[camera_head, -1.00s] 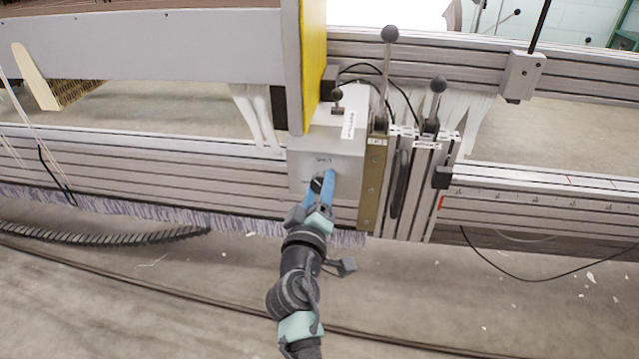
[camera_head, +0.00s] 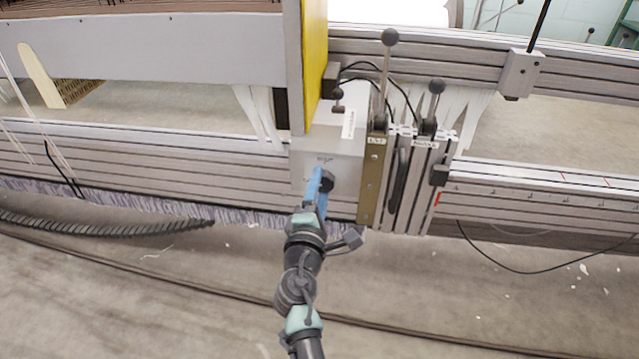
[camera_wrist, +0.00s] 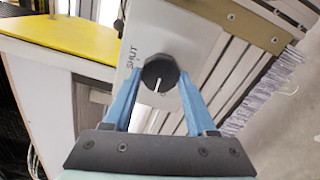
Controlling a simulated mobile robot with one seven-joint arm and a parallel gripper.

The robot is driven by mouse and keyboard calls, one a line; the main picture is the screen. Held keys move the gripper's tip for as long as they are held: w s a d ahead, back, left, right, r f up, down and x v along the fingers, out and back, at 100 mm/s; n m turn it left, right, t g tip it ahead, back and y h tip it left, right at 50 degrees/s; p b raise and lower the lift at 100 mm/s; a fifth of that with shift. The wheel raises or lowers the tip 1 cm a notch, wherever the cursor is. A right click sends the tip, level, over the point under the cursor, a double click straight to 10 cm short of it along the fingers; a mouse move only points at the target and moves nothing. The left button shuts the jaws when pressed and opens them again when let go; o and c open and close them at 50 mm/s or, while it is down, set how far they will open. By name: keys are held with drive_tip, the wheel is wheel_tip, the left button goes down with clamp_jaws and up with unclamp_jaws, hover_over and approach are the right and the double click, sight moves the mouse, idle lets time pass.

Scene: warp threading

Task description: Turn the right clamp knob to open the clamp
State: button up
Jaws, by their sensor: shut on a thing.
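The clamp knob (camera_wrist: 160,72) is round and black with a white line, on the front face of a light grey box (camera_head: 342,158). In the wrist view the word SHUT is printed left of it, and the white line points down, away from that word; lettering below the knob is mostly hidden. My gripper (camera_wrist: 160,78) has its two blue fingers on either side of the knob, shut on it. In the head view my gripper (camera_head: 321,182) reaches the box from below, one finger crossing the knob's left side.
Two levers with black ball tips (camera_head: 389,37) (camera_head: 437,86) stand right of the box. A brass-coloured plate (camera_head: 373,180) borders its right side, and a yellow-edged upright (camera_head: 314,60) stands behind it. A black cable chain (camera_head: 100,233) lies left. Floor in front is open.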

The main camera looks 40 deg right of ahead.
drive_tip(key=shift+f+n+p, duration=0.1)
drive_tip(key=shift+n+p, duration=0.35)
drive_tip(key=shift+n, duration=1.05)
drive_tip(key=o, duration=1.4)
drive_tip(key=p+v, duration=0.4)
drive_tip(key=v, duration=0.9)
drive_tip(key=shift+d, duration=0.1)
